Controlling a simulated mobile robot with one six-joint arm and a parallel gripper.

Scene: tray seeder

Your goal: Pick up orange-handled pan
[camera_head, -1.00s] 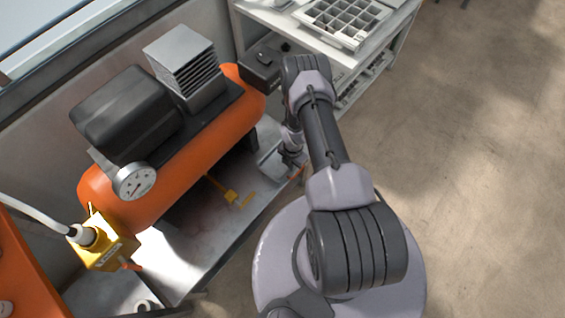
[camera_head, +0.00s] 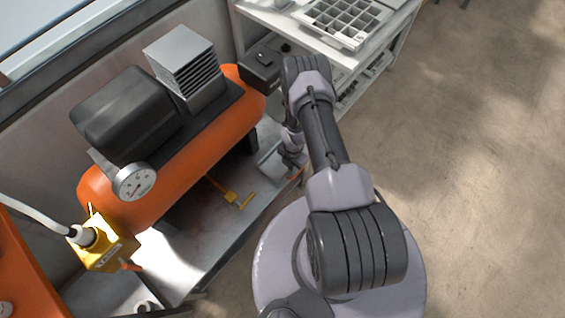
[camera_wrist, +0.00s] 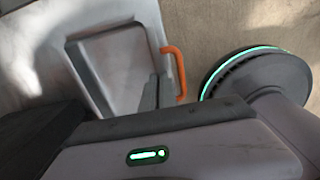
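The orange-handled pan is a shallow grey metal pan (camera_wrist: 108,62) with a raised rim. It lies on the grey metal surface below the orange tank, near that surface's edge. Its bent orange handle (camera_wrist: 181,72) shows at the right side in the wrist view. In the head view only part of the pan (camera_head: 268,160) shows, beside my gripper (camera_head: 293,160). My gripper is low over the pan's handle side. In the wrist view its grey finger parts (camera_wrist: 156,94) stand close to the handle. Whether they touch it is unclear, and the finger gap is mostly hidden by my wrist.
An orange compressor tank (camera_head: 190,150) with a gauge (camera_head: 134,182) stands behind and left of the pan. A yellow T-shaped handle (camera_head: 232,197) lies below it. A white shelf table (camera_head: 350,62) with a seed tray (camera_head: 345,35) stands at the back. Open floor lies to the right.

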